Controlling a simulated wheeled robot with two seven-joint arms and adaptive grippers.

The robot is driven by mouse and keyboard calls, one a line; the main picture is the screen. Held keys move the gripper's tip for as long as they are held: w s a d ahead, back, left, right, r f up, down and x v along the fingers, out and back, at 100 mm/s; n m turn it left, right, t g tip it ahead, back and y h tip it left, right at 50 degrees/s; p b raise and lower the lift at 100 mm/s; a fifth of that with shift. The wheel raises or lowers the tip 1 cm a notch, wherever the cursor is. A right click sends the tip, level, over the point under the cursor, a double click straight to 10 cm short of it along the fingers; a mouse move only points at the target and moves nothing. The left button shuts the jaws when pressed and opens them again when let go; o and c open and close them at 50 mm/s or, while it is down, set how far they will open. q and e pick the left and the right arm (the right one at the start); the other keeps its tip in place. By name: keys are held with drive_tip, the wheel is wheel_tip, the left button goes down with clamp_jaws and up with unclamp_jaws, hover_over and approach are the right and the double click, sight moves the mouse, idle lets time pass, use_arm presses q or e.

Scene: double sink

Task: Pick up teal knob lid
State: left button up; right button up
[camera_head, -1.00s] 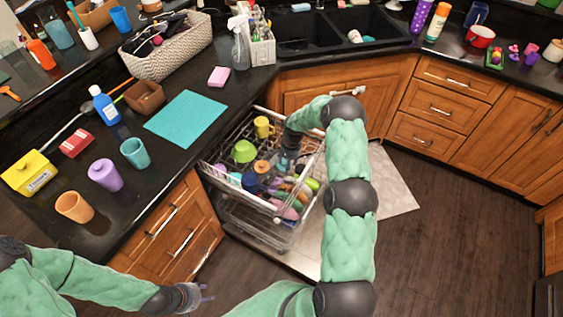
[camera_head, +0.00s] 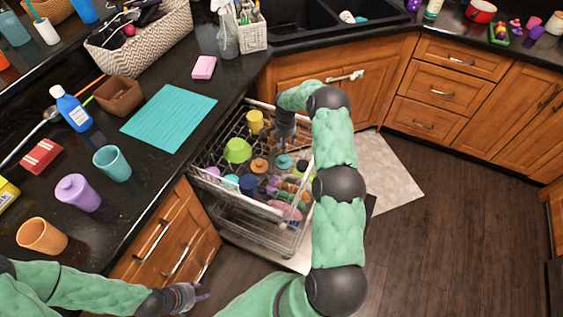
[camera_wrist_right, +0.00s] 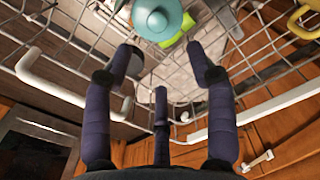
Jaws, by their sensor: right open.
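The teal knob lid (camera_head: 284,161) lies in the upper dishwasher rack, near its right side. In the right wrist view the teal knob lid (camera_wrist_right: 157,20) shows at the top edge, partly cut off, with its round knob facing me. My right gripper (camera_head: 285,140) is over the back right of the rack. In the right wrist view my right gripper (camera_wrist_right: 162,60) has its fingers spread and empty, with the lid beyond the fingertips. My left gripper (camera_head: 199,293) is low at the bottom left, away from the rack, with its fingers apart and nothing visible between them.
The upper rack (camera_head: 245,203) is pulled out and crowded. A green bowl (camera_head: 238,150), a yellow mug (camera_head: 255,121) and an orange lid (camera_head: 260,165) sit near the teal lid. The rack's wire rim and white handle (camera_wrist_right: 65,85) lie close to my right fingers. The counter (camera_head: 155,165) borders the left.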

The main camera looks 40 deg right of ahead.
drive_tip(key=b, duration=0.1)
hover_over(284, 158)
wheel_tip(284, 158, down, 5)
drive_tip(key=shift+d+f, duration=0.1)
drive_tip(key=shift+d, duration=0.05)
drive_tip(key=f+b, duration=0.2)
drive_tip(key=f, duration=0.3)
drive_tip(key=shift+a+b, duration=0.2)
drive_tip(key=shift+b, duration=0.1)
drive_tip(key=c, duration=0.9)
